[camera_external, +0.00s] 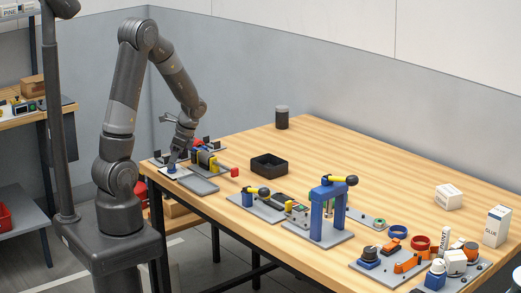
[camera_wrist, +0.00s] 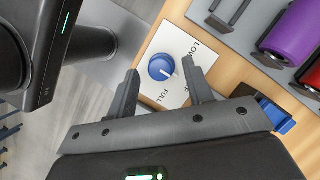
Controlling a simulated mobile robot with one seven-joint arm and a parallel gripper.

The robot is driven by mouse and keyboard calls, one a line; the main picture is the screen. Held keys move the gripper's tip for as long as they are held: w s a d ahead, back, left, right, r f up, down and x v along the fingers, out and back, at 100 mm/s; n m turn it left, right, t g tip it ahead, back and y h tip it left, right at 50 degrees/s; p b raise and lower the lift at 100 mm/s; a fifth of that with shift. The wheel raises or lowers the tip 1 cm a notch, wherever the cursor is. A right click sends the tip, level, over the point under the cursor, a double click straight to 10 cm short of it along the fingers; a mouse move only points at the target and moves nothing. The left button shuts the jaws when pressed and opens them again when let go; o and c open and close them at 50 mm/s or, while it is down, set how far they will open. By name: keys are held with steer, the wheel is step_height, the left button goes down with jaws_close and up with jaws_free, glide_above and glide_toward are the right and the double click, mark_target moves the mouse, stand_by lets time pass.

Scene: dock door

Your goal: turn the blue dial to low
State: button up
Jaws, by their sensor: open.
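The blue dial (camera_wrist: 161,67) is a round knob with a white pointer mark, on a white plate (camera_wrist: 176,44) printed with LOW and FULL. In the wrist view the pointer is directed toward the lower right, between the two words, nearer FULL. My gripper (camera_wrist: 160,76) is open, with one finger on each side of the dial; I cannot tell whether either finger touches it.
A black tray (camera_external: 269,165), a blue stand (camera_external: 325,210) and several fixtures spread rightward over the wooden table (camera_external: 350,160). The table's back middle is clear.

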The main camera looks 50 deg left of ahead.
steer(key=shift+s+a+f, duration=0.15)
steer(key=shift+f, duration=0.3)
steer(key=c, duration=1)
steer(key=shift+n, duration=0.4)
steer(key=n+h, duration=0.1)
steer(key=n, duration=0.1)
steer(key=n+g, duration=0.1)
steer(key=n, duration=0.1)
steer(key=shift+a+n+h, duration=0.15)
steer(key=shift+n+h, duration=0.25)
steer(key=n+h, duration=0.2)
steer(key=n, duration=0.2)
steer(key=shift+a+n, duration=0.1)
steer(key=shift+n, duration=0.3)
